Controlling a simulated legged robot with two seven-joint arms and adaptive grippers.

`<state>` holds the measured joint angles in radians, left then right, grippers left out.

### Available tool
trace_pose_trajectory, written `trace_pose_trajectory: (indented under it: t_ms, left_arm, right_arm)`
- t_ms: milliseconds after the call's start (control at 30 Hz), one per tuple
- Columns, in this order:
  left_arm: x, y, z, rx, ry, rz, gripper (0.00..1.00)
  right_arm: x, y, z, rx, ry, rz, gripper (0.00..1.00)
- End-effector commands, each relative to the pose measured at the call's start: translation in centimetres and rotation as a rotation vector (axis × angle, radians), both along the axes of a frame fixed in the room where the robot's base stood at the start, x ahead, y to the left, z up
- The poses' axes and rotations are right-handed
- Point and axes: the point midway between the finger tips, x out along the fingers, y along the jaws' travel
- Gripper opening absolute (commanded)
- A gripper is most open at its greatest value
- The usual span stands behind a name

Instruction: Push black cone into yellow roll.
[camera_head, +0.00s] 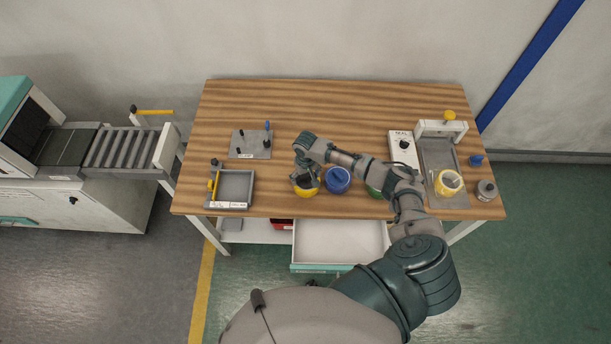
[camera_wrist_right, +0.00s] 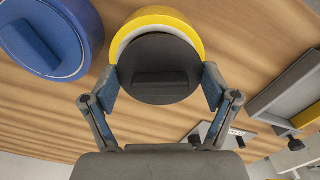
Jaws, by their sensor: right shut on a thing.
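The yellow roll (camera_head: 306,192) stands on the wooden table near its front edge, left of a blue roll. The wrist view shows its yellow rim and pale inner ring (camera_wrist_right: 160,22) behind the black cone. The black cone (camera_wrist_right: 158,68) shows as a dark disc with a raised bar, in front of the roll's opening. How deep it sits in the roll I cannot tell. My right gripper (camera_head: 305,175) is shut on the black cone, its two fingers (camera_wrist_right: 158,88) at the cone's sides. In the head view the gripper mostly hides the cone. My left gripper is not in view.
The blue roll (camera_head: 338,180) stands close to the right of the yellow one, and a green roll (camera_head: 374,191) is partly behind my arm. A grey tray (camera_head: 250,189) lies to the left. An open drawer (camera_head: 340,241) juts out below the table's front edge.

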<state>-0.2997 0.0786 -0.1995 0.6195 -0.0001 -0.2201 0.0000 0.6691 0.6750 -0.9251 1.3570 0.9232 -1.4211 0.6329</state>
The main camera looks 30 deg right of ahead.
Motion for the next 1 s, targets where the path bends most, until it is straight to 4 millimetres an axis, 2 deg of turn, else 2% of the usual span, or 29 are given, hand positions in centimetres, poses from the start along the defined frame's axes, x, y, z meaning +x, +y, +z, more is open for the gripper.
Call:
trace_pose_trajectory:
  t_ms: [867,900,933,1000]
  left_arm:
    - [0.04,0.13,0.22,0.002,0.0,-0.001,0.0]
    - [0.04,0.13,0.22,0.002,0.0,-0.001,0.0]
    - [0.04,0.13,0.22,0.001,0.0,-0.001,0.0]
    - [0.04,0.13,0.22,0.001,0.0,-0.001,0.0]
  right_arm:
    - [0.0,-0.23,-0.89,0.0,-0.001,0.0,0.59]
    - [0.0,-0.22,-0.88,0.0,-0.001,0.0,0.96]
    - [0.0,-0.22,-0.88,0.0,-0.001,0.0,1.0]
    - [0.0,-0.22,-0.88,0.0,-0.001,0.001,1.0]
